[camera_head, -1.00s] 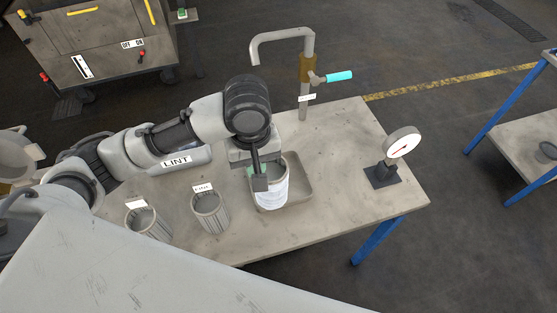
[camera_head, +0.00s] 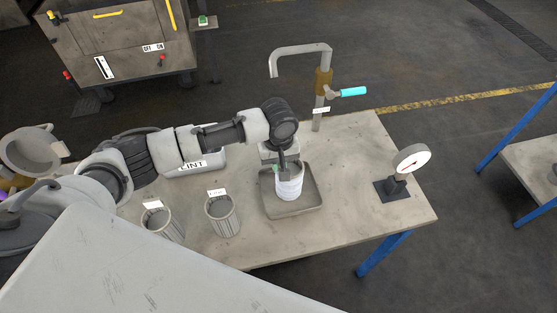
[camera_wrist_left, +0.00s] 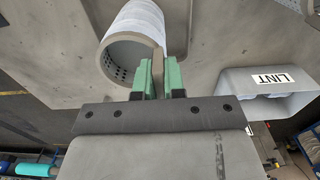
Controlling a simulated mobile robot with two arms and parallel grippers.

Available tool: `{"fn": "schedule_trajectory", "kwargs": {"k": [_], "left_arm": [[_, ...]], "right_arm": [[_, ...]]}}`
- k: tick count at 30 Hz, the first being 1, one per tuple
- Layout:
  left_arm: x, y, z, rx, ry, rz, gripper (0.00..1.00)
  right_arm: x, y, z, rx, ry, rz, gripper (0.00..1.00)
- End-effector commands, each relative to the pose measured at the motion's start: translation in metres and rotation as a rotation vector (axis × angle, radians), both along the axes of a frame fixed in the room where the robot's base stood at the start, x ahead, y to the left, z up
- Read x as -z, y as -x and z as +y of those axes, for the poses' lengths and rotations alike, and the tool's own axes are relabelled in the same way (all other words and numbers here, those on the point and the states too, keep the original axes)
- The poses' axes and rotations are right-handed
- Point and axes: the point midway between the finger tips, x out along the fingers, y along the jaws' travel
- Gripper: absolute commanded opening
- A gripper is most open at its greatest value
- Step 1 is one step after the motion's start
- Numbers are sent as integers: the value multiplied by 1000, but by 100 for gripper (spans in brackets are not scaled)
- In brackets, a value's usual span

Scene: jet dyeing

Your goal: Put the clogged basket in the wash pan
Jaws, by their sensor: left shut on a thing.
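The clogged basket (camera_head: 289,187) is a pale cylinder wrapped in a whitish layer, with an open top. My left gripper (camera_head: 284,171) is shut on its rim from above. The wrist view shows the green fingertips (camera_wrist_left: 160,75) pinching the wall of the basket (camera_wrist_left: 133,32), with holes visible inside. The basket is upright within the outline of the wash pan (camera_head: 310,204), a shallow grey tray on the table. I cannot tell whether its base touches the pan floor. My right gripper is out of view.
Two ribbed grey baskets with white tags, one (camera_head: 223,217) nearer the pan and one (camera_head: 163,226) further left, stand on the table. The LINT bin (camera_head: 205,160) is behind my arm. A tap (camera_head: 319,95) stands behind the pan, and a gauge (camera_head: 411,160) to its right.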

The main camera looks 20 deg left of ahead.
Motion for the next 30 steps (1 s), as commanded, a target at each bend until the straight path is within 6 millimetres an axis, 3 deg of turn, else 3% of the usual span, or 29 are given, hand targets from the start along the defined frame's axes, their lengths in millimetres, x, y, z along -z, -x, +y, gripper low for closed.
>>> {"fn": "schedule_trajectory", "kwargs": {"k": [10, 11, 15, 25, 30], "left_arm": [[3, 0, -1, -1, 1, -1, 0], [4, 0, 0, -1, 1, -1, 13], [3, 0, 0, -1, 1, -1, 35], [0, 0, 0, 0, 1, -3, 36], [-21, -1, -1, 0, 2, -5, 36]], "right_arm": [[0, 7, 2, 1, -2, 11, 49], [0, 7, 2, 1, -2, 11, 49], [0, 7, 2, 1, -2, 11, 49], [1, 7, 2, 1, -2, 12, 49], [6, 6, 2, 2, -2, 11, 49]]}}
